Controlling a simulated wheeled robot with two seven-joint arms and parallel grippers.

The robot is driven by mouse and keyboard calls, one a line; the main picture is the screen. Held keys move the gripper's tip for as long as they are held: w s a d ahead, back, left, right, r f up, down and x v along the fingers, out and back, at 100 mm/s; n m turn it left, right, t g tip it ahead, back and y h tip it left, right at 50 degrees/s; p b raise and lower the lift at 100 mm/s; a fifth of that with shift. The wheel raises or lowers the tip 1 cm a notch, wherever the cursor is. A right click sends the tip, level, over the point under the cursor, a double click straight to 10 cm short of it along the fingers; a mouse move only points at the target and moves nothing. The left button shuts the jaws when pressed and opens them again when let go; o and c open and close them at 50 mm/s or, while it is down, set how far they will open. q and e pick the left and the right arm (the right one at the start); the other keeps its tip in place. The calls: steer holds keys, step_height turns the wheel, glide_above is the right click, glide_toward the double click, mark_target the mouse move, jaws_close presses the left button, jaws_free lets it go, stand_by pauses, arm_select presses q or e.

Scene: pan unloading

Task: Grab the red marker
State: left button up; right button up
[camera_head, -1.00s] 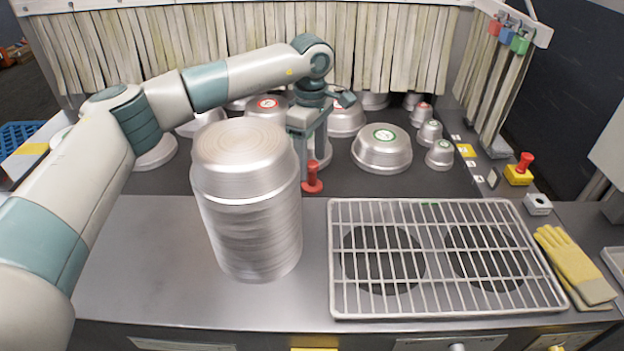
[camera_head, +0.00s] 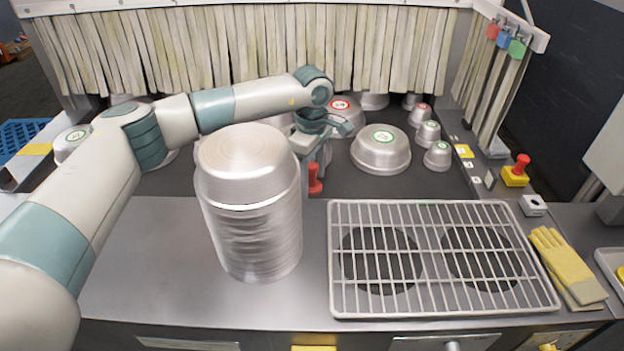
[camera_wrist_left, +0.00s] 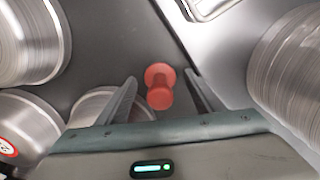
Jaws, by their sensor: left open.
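The red marker (camera_head: 315,180) stands upright on the dark surface near its front edge, just right of the tall stack of pans. In the left wrist view the red marker (camera_wrist_left: 159,88) lies between the two fingers of my left gripper (camera_wrist_left: 163,90), which is open, with a gap on both sides. In the head view my left gripper (camera_head: 305,172) points down beside the red marker, and its fingertips are partly hidden behind the pan stack. My right gripper is not in view.
A tall stack of metal pans (camera_head: 250,215) stands close to the left of the gripper. Several upturned pans, one with a green label (camera_head: 381,155), sit behind and to the right.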

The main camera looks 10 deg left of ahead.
mark_target(316, 165)
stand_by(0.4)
arm_select(q)
steer(key=c, duration=1.4)
steer(key=shift+r, duration=0.15)
